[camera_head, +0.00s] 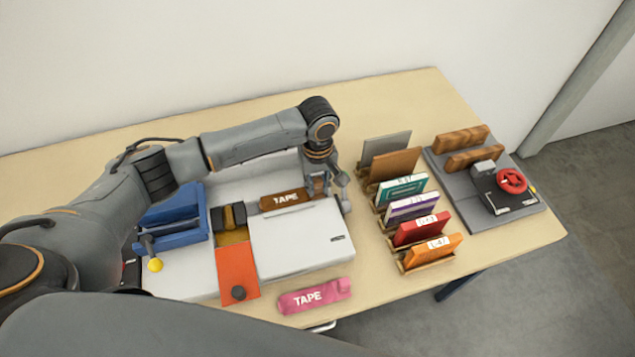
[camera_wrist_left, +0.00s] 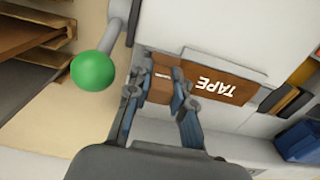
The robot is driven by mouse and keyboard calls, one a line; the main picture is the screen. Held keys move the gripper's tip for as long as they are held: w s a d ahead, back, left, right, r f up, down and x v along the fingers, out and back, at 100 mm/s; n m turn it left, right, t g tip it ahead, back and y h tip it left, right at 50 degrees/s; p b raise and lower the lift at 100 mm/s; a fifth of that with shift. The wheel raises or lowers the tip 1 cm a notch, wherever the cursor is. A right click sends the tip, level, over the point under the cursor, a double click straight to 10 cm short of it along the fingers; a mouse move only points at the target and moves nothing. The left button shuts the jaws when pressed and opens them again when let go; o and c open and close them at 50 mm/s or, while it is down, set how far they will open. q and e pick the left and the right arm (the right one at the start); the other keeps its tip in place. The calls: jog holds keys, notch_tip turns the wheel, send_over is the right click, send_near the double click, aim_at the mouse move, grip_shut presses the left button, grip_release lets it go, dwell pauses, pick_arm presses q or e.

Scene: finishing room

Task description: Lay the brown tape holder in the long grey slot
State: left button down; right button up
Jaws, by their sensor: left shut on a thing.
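The brown tape holder (camera_head: 284,200), lettered TAPE, lies lengthwise at the back of the white machine's top. It also shows in the left wrist view (camera_wrist_left: 222,90). My left gripper (camera_head: 319,184) is shut on the plain brown right end of the holder; in the left wrist view its fingers (camera_wrist_left: 155,88) stand on either side of that end. A pale grey rim of the long slot (camera_wrist_left: 228,58) runs along one long side of the holder. The holder covers most of the slot, and I cannot tell whether it rests on the bottom.
A pink tape holder (camera_head: 314,296) lies at the table's front. The machine has an orange plate (camera_head: 237,270) and a blue block (camera_head: 172,218). A green knob (camera_wrist_left: 93,70) stands close to my left gripper. A wooden rack (camera_head: 430,264) of coloured cases stands to the right.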

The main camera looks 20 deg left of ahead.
pick_arm(q)
jog(key=shift+f, duration=0.45)
jog(key=c, duration=1.5)
grip_release()
jog(key=shift+o, duration=0.2)
jog(key=shift+r, duration=0.15)
notch_tip(320, 180, up, 8)
jog(key=p, duration=1)
jog(key=shift+r, duration=1.4)
